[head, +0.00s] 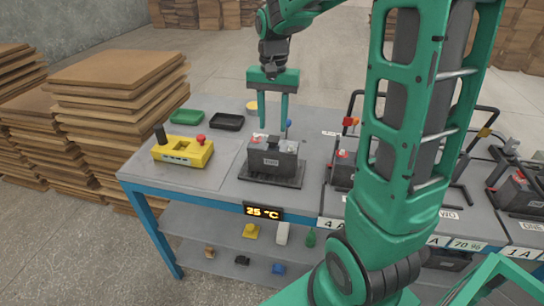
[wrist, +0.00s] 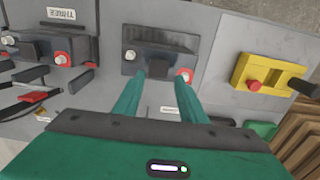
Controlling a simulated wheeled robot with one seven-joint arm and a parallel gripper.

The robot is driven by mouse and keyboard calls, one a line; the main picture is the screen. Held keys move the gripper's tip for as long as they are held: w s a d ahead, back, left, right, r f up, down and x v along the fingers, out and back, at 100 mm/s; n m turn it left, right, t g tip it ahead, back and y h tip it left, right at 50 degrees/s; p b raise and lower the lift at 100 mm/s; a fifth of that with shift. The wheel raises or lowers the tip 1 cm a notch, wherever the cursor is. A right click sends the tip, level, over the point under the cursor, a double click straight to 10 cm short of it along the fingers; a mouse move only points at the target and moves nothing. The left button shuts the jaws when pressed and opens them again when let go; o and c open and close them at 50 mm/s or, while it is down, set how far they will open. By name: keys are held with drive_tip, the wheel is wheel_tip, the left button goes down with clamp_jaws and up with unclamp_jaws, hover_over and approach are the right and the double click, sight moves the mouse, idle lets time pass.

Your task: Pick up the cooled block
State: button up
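In the wrist view the block (wrist: 155,62) shows a grey terminal and a red one. My gripper (head: 272,128) points down over the block's far side, its two green fingers apart with nothing held between them. In the wrist view the fingertips (wrist: 163,77) lie over the block's near edge; whether they touch it I cannot tell.
A yellow control box (head: 183,152) with a red button and black lever stands left of the block. Green (head: 187,117) and black (head: 227,121) trays lie behind. Another battery (head: 343,172) stands close on the right. Small objects sit on the lower shelf (head: 215,240).

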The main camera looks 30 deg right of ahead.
sight(273, 138)
drive_tip(key=f, duration=0.5)
drive_tip(key=shift+s+a, duration=0.1)
drive_tip(key=shift+s, duration=0.2)
drive_tip(key=shift+c, duration=0.4)
clamp_jaws()
drive_tip(key=shift+r, duration=0.1)
idle(0.6)
